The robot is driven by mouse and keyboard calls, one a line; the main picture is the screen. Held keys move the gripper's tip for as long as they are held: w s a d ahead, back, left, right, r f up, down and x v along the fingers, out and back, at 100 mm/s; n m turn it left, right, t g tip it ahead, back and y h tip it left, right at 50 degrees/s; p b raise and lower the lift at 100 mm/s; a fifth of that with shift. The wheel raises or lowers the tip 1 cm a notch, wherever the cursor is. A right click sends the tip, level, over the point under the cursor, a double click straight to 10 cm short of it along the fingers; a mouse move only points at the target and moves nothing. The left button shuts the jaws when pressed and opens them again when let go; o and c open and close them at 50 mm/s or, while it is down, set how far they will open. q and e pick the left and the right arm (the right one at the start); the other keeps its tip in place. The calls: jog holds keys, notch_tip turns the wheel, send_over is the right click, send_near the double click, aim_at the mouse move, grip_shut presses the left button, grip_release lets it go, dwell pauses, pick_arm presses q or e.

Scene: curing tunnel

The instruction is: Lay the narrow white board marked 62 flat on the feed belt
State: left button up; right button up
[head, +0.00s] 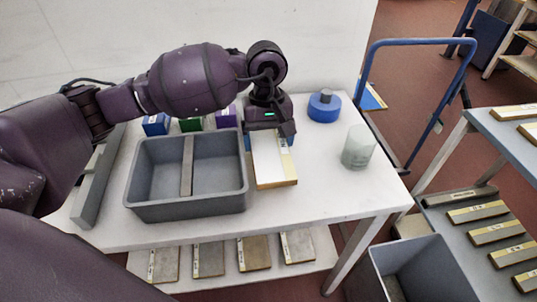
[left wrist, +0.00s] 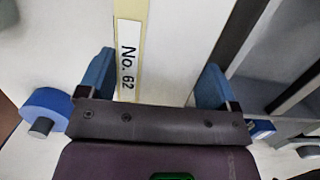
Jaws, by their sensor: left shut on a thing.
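The narrow white board (head: 272,165) extends from my left gripper (head: 269,137) towards the front of the white table, just right of the grey divided bin. In the left wrist view its label reads No. 62 (left wrist: 127,62), on a pale yellow strip along one edge. My left gripper's blue fingers (left wrist: 155,78) are on either side of the board, shut on it. Whether the board touches the tabletop or is held just above it, I cannot tell. I cannot make out the feed belt. My right gripper is not in view.
The grey divided bin (head: 188,207) stands on the white table (head: 330,195). A blue round object (head: 324,106) and a translucent cup (head: 358,147) stand right of the board. Small blue, green and purple blocks are behind the bin. A blue-handled cart (head: 420,42) is at right.

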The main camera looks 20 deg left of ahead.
pick_arm(q)
jog(key=shift+f, duration=2.8)
jog(key=shift+f+b, duration=0.1)
jog(key=shift+b, duration=0.25)
jog(key=shift+f, duration=0.15)
jog(key=o, duration=0.8)
jog(key=shift+c, duration=0.2)
